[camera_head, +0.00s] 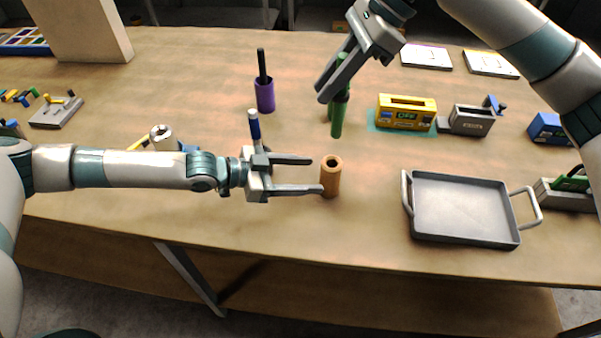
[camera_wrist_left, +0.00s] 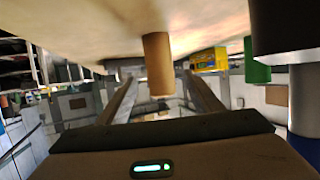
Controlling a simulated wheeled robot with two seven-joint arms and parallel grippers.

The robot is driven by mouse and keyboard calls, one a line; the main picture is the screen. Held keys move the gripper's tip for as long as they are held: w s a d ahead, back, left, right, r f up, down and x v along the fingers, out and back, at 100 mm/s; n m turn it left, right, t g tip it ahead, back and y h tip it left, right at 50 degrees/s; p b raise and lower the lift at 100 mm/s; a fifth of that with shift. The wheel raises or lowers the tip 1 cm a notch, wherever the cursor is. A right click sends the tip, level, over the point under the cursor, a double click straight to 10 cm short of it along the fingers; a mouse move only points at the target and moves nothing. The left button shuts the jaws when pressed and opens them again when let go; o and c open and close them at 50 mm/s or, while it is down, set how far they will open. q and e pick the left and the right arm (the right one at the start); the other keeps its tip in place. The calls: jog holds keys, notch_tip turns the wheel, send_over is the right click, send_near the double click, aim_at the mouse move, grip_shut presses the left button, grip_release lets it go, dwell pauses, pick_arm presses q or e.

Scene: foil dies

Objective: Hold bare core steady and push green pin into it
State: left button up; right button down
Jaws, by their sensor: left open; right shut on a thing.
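The bare core (camera_head: 331,176) is a tan hollow cylinder standing upright on the table, its hole facing up. It also shows in the left wrist view (camera_wrist_left: 158,65), ahead and between the two fingers. My left gripper (camera_head: 318,174) is open, with its fingertips at the core's left side and no visible grip on it. My right gripper (camera_head: 333,94) is shut on the green pin (camera_head: 337,121), which is upright behind the core and partly hidden by the fingers. I cannot tell whether the pin's lower end clears the table.
A purple cylinder (camera_head: 265,96) with a dark rod stands farther back. A grey tray (camera_head: 462,237) lies to the right, and a yellow box (camera_head: 406,121) stands behind it. The table front of the core is clear.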

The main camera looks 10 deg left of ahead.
pick_arm(q)
jog(key=x, duration=1.1)
jog(key=shift+r, duration=0.1)
jog(key=c, duration=1.1)
